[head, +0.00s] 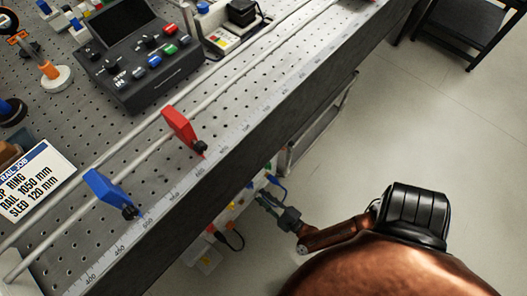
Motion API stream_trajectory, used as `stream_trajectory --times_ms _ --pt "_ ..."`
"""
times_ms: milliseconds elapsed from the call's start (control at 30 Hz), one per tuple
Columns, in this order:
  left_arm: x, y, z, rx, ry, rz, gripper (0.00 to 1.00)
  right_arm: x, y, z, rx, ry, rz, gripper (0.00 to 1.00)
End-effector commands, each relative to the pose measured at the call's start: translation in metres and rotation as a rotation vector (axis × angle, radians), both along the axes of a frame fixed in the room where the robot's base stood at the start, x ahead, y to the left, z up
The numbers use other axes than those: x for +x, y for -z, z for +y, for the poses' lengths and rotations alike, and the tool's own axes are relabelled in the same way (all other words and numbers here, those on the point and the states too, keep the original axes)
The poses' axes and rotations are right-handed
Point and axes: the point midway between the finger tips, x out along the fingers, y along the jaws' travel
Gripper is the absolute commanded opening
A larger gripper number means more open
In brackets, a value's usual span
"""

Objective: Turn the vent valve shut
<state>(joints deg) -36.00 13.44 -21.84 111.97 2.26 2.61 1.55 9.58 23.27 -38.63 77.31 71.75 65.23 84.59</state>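My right arm comes in from the lower right, over the floor beside the bench. Its dark gripper (266,204) points left, at a cluster of pale fittings (238,208) low beside the bench's front side. The fingers are small and dark here, so I cannot tell whether they are open or shut, or whether they touch anything. A small blue part (276,181) shows just above the fingertips; I cannot tell whether it is the vent valve's handle. The bench edge hides part of these fittings. My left gripper is not in view.
The perforated bench (222,95) carries two rails with a red clamp (181,127) and a blue clamp (108,190). A control box (140,50) and a rail job sign (38,180) stand behind. A dark cable (235,240) hangs below. The floor right is largely clear.

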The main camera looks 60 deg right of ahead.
Motion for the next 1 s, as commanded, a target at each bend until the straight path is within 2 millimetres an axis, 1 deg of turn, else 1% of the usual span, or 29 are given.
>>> stream_trajectory --times_ms 33,67,300,467,667,867,1000 --pt "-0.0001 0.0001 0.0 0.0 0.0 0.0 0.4 -0.0003 0.0005 -0.0001 0.0 0.0 0.001 0.19" --pt "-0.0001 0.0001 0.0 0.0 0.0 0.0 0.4 -0.0005 0.0006 -0.0002 0.0 0.0 0.001 0.17" --pt "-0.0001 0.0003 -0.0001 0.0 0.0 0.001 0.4 -0.0012 0.0009 -0.0009 0.001 0.002 0.003 0.01" --pt "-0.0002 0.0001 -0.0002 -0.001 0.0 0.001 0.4 -0.0018 0.0011 -0.0013 -0.005 0.003 0.005 0.0" --pt "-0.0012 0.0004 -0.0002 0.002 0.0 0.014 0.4 -0.0023 0.0011 -0.0011 -0.055 0.004 0.019 0.0" --pt "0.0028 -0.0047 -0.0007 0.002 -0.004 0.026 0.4 -0.0032 0.0008 -0.0021 -0.178 0.006 0.048 0.0" --pt "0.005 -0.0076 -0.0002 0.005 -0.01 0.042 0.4 -0.0032 0.0006 -0.0022 -0.297 0.006 0.077 0.0"
